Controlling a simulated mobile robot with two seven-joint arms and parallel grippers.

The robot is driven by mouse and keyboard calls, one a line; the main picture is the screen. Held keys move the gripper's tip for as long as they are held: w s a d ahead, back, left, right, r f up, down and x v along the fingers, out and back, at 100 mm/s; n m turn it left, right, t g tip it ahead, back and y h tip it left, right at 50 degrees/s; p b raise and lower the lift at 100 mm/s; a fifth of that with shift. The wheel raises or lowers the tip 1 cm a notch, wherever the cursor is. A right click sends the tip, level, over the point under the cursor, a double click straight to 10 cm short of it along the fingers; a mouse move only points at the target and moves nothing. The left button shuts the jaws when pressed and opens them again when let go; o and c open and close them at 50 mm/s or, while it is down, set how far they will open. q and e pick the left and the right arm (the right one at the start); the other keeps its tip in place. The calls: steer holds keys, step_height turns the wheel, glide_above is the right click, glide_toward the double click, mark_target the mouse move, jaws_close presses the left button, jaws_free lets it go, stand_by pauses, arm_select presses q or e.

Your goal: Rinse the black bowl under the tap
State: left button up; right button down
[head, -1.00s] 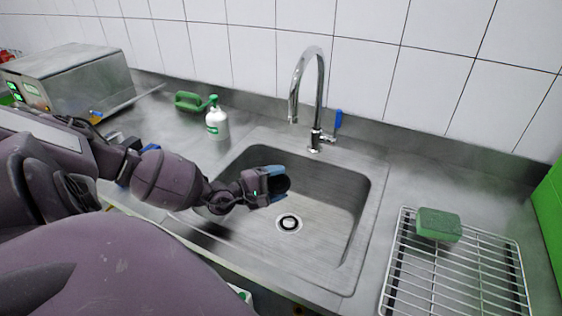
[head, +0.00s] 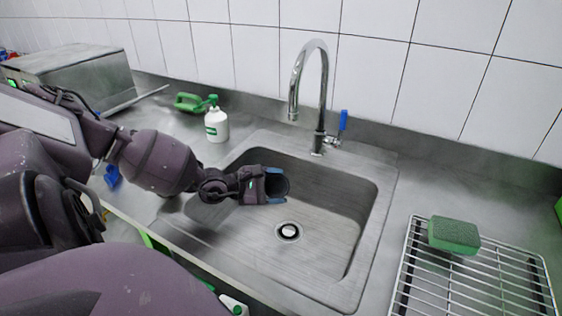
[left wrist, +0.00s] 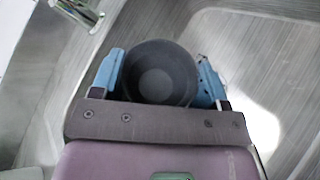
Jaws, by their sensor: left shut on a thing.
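My left gripper (head: 279,186) reaches in from the left over the sink (head: 330,230). Its blue fingers are shut on the black bowl (left wrist: 155,75), one finger on each side. In the left wrist view I look into the bowl's round inside, which looks empty. In the head view the bowl (head: 276,185) shows as a small dark shape at the fingers. The chrome tap (head: 322,95) stands behind the sink with its spout end above and behind the bowl. Its blue lever (head: 343,121) is at the right. No water stream is visible. My right gripper is not in view.
A wire rack (head: 470,285) with a green sponge (head: 454,235) is right of the sink. A white and green bottle (head: 216,122) and a green-handled thing (head: 188,102) stand behind my left arm. A metal appliance (head: 80,75) is at the far left.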

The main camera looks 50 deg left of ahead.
mark_target(268, 183)
arm_select(q)
steer(key=shift+w+a+f+b, duration=0.1)
steer(key=shift+a+f+b, duration=0.1)
steer(key=shift+f+b, duration=0.25)
steer(key=shift+w+a+f+n+g+h+b, duration=0.25)
steer(key=shift+w+a+n+g+b, duration=0.35)
steer(key=shift+b, duration=0.6)
steer(key=shift+w+a+n+b, duration=0.15)
steer(key=shift+a+n+b, duration=0.1)
steer(key=shift+n+b, duration=0.4)
steer(key=w+a+n+g+h+b, duration=0.1)
steer(key=b, duration=0.2)
steer(key=w+a+f+n+h+b, duration=0.1)
steer(key=a+n+b, duration=0.1)
steer(key=b, duration=0.1)
steer(key=shift+w+a+f+g, duration=0.1)
steer(key=shift+w+g, duration=0.25)
steer(key=shift+g, duration=0.05)
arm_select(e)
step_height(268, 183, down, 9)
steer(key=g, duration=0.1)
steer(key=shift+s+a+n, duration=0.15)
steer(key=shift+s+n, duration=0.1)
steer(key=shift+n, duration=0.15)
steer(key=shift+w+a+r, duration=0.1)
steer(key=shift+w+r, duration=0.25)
